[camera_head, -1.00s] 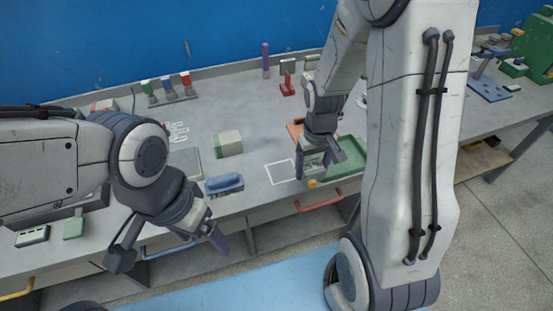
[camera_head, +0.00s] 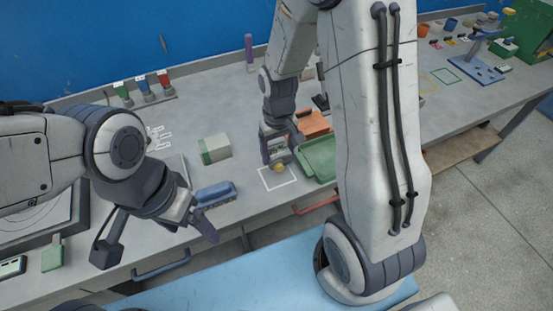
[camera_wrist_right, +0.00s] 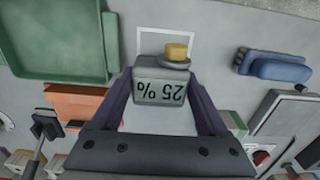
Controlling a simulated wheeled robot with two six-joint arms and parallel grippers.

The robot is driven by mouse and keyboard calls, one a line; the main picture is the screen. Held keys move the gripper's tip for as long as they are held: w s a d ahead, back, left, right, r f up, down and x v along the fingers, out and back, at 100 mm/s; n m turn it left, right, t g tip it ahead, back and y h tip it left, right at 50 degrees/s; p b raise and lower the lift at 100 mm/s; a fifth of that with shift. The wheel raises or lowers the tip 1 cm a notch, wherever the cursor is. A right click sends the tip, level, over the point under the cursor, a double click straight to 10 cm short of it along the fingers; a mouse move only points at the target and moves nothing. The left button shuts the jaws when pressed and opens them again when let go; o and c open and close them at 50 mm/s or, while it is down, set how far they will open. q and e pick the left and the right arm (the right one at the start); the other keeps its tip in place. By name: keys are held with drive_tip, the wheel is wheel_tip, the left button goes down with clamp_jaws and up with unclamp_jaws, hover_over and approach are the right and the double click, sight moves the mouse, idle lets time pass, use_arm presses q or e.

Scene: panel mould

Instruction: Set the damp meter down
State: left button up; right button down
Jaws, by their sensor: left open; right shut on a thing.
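The damp meter (camera_head: 276,157) is a small grey box with a yellow knob. In the right wrist view the meter (camera_wrist_right: 160,90) shows a "25 %" display, upside down, between my fingers. My right gripper (camera_head: 278,150) is shut on it; its fingers flank the meter in the right wrist view (camera_wrist_right: 165,100). The meter is at the far edge of a white outlined square (camera_head: 278,179) on the bench, its knob overlapping the square in view. I cannot tell whether it touches the bench. My left gripper (camera_head: 157,240) is open and empty at the bench's front edge.
A green tray (camera_head: 318,160) stands close right of the meter, with an orange block (camera_head: 312,124) behind it. A blue-handled brush (camera_head: 215,193) and a green-and-white block (camera_head: 215,148) lie to the left. The outlined square's inside looks clear.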

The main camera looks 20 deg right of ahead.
sight(276, 162)
drive_tip(key=shift+w+a+f, duration=0.15)
drive_tip(key=shift+w+a, duration=0.05)
drive_tip(key=shift+a, duration=0.05)
drive_tip(key=shift+f, duration=2)
drive_tip(key=shift+f, duration=0.15)
drive_tip(key=shift+f, duration=0.1)
unclamp_jaws()
